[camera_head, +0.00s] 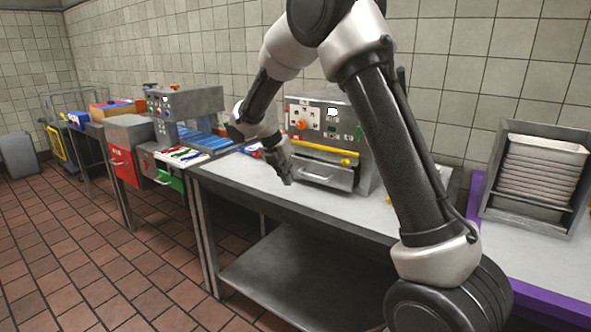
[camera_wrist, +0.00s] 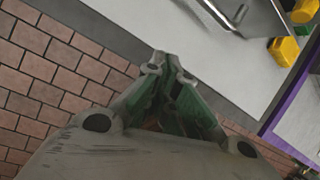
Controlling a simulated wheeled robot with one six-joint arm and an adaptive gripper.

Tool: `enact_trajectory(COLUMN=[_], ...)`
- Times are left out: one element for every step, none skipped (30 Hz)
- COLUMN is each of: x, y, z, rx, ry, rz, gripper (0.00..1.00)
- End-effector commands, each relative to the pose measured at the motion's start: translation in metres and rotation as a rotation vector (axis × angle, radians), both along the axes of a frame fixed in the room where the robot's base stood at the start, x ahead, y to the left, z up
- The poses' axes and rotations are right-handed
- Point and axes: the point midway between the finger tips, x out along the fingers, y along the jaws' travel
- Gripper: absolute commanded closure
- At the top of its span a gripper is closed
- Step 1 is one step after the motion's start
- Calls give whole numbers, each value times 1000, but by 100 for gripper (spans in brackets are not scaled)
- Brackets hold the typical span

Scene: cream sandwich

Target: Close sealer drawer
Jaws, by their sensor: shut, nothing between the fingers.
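The sealer (camera_head: 335,120) is a grey metal machine on the steel table, with a control panel, an orange knob and a yellow bar (camera_head: 325,151) across its front. Its drawer (camera_head: 325,176) is below the bar and has a handle; the front seems to stand out from the body, but how far is unclear. My gripper (camera_head: 286,181) is shut and empty, pointing down beside the drawer's left front. In the wrist view, my gripper's fingertips (camera_wrist: 166,62) meet near the table's front edge, and the drawer (camera_wrist: 258,18) shows partly at the top, apart from the fingers.
The table top (camera_head: 240,178) is bare in front of the sealer. Further left stand another machine (camera_head: 185,108) with a blue belt, a red-fronted cabinet (camera_head: 125,150) and a green-fronted drawer (camera_head: 170,180). A rack of white trays (camera_head: 540,172) stands right on a purple-edged counter.

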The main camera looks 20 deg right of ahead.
Motion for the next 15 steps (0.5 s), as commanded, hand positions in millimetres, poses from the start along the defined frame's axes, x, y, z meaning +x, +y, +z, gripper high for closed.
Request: enact_trajectory(x=[13,23,35,44,53,62,69,73,77,79,79,79,79,80,81], y=[19,27,36,40,42,41,41,41,41,41,41,40,40,39,37], z=[-7,-8,-7,-5,0,6,12,18,22,25,25,25,24,23,21], rx=[-62,-99,-138,-161,-178,-194,-198,-199,-196,-193,-187,-180,-175,-173,-171], ry=[-31,-66,-119,-162,-207,-266,-308,-345,-383,-406,-420,-434,-440,-444,-446], rz=[22,21,13,-2,-21,-52,-76,-99,-130,-149,-171,-193,-207,-216,-222], gripper=[100,100,100,100,100,100,100,100,100,100,100,100,100,100,100])
